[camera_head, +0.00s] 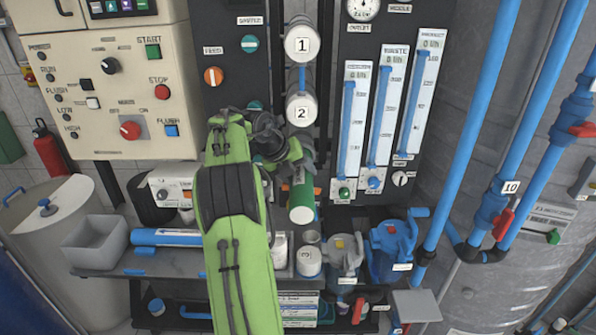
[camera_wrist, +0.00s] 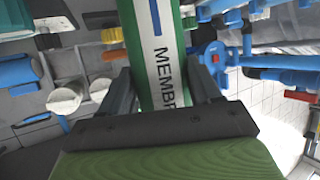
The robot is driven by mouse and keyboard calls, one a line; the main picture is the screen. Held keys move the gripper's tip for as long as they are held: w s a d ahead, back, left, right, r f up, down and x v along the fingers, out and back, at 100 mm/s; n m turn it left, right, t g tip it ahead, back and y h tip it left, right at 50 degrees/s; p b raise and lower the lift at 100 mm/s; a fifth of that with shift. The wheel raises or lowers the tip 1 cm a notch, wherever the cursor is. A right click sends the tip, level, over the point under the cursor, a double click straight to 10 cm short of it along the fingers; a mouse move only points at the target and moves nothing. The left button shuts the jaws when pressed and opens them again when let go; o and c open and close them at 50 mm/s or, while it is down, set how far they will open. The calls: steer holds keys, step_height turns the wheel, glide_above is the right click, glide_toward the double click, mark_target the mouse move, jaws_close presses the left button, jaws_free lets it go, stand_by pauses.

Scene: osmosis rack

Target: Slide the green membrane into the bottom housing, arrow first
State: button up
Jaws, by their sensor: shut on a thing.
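The green membrane (camera_head: 302,193) is a green tube with a pale end facing me, below the housing capped "2". In the wrist view, the membrane (camera_wrist: 150,50) shows a white band lettered "MEMB…" and runs away between my fingers. My gripper (camera_wrist: 165,92) is shut on it; in the head view my gripper (camera_head: 293,165) is partly covered by my green arm. The bottom housing's mouth is hidden behind my wrist and the membrane, so I cannot tell whether the far end is inside it.
Housings capped "1" (camera_head: 302,43) and "2" (camera_head: 301,110) sit above. A loose cap "3" (camera_head: 309,262) stands on the bench. A blue tube (camera_head: 165,237) lies left, beside a grey bin (camera_head: 95,242). Blue filter housings (camera_head: 392,247) and flow meters (camera_head: 353,120) stand right.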

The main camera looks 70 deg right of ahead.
steer(key=shift+w+d+r+p, duration=0.1)
steer(key=shift+w+d+p, duration=0.15)
steer(key=shift+d+p, duration=0.8)
steer(key=shift+w+d+p, duration=0.25)
steer(key=shift+d+p, duration=0.55)
steer(key=shift+p, duration=0.3)
steer(key=o, duration=1.3)
steer(key=shift+c, duration=0.2)
steer(key=p+v, duration=0.4)
steer(key=v, duration=1.1)
steer(key=shift+a+r, duration=0.15)
steer(key=shift+r, duration=0.1)
steer(key=shift+w, duration=0.1)
